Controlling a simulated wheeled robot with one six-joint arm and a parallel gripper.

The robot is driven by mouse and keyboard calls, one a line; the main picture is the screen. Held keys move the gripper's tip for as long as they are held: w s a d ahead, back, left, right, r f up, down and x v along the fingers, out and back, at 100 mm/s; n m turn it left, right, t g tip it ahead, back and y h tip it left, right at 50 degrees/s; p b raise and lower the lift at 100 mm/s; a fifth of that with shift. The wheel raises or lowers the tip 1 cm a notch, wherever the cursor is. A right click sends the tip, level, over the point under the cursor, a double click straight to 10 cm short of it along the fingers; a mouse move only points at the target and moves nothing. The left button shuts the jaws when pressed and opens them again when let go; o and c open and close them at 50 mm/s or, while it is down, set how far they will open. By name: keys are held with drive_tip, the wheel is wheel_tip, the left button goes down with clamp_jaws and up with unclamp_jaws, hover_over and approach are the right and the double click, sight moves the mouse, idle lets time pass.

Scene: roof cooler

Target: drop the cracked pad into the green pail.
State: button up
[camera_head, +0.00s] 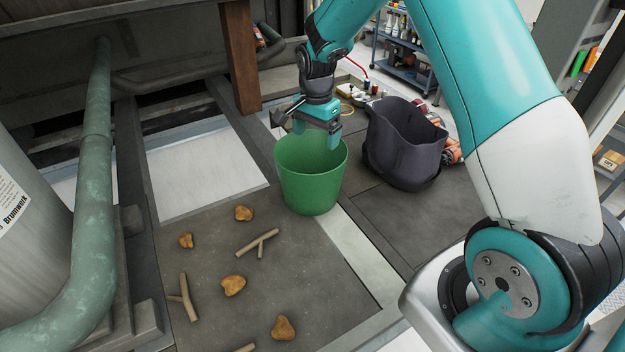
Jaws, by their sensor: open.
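The green pail (311,189) stands upright near the middle of the view, at the far right corner of the dark floor panel. My gripper (308,134) is open just above the pail's mouth, pointing down, with its fingertips near the rim. I see nothing between the fingers. I cannot make out a cracked pad anywhere; the inside of the pail is mostly hidden by its front wall and by my gripper.
A dark open bag (403,150) stands right of the pail. A green pipe (92,210) and a grey tank (30,255) are at left. A brown post (240,60) stands behind.

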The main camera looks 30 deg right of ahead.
wheel_tip(320, 180, up, 14)
drive_tip(key=b, duration=0.3)
drive_tip(key=s+a+f+n+y+b, duration=0.1)
drive_tip(key=s+a+n, duration=0.5)
drive_tip(key=s, duration=0.4)
drive_tip(key=s+a+f+n+y+b, duration=0.1)
drive_tip(key=s+a+n, duration=0.5)
drive_tip(key=s, duration=0.5)
drive_tip(key=s+a+f+n+y+b, duration=0.1)
drive_tip(key=s+a+n+y, duration=0.1)
drive_tip(key=s+a+n, duration=0.4)
drive_tip(key=s+n, duration=0.2)
drive_tip(key=s, duration=0.2)
drive_tip(key=shift+s+a+n, duration=0.2)
drive_tip(key=shift+a+n, duration=0.05)
drive_tip(key=shift+n, duration=0.05)
